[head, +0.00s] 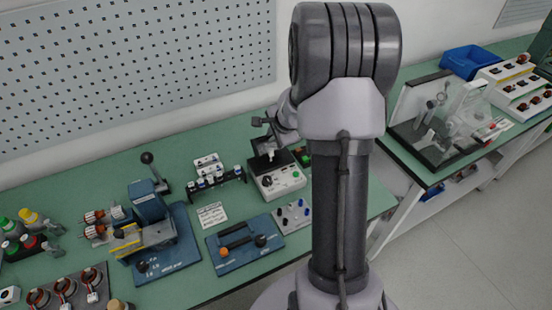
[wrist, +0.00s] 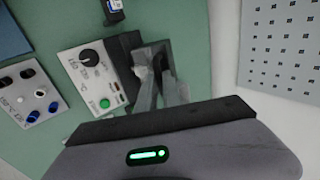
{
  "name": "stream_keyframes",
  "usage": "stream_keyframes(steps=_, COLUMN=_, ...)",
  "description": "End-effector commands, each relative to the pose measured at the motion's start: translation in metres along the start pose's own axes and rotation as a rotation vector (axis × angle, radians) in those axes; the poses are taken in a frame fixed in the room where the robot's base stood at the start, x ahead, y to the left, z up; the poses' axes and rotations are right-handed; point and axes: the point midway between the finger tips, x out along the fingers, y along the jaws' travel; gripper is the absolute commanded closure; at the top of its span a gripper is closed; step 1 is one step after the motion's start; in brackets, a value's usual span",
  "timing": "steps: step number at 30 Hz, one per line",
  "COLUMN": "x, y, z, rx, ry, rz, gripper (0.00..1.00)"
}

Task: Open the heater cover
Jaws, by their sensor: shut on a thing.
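The heater (head: 280,181) is a light box with a dark dial and a green button, standing on the bench in the head view. It also shows in the wrist view (wrist: 88,78), left of my fingers. Its dark cover (wrist: 122,50) adjoins the control panel. My gripper (head: 268,151) is at the cover, behind the panel. In the wrist view my gripper (wrist: 160,75) is shut on part of the cover. The exact grip spot is partly hidden by the fingers, and how far the cover is tilted is unclear.
A small panel with knobs (head: 292,217) stands in front of the heater. A blue fixture (head: 243,245) with a black handle lies nearer. The pegboard (head: 130,60) is behind.

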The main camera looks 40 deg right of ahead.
Motion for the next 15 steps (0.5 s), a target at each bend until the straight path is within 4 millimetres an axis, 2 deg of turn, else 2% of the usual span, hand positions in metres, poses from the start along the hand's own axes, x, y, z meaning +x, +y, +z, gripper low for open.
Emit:
stream_keyframes(steps=2, x=0.0, y=-0.002, z=0.0, rx=0.001, ry=0.0, rz=-0.001, gripper=1.0)
stream_keyframes(steps=9, x=0.008, y=-0.029, z=0.0, rx=-0.001, ry=-0.001, rz=0.0, gripper=1.0)
stream_keyframes(steps=15, x=0.011, y=-0.03, z=0.0, rx=0.001, ry=0.0, rz=-0.001, gripper=1.0)
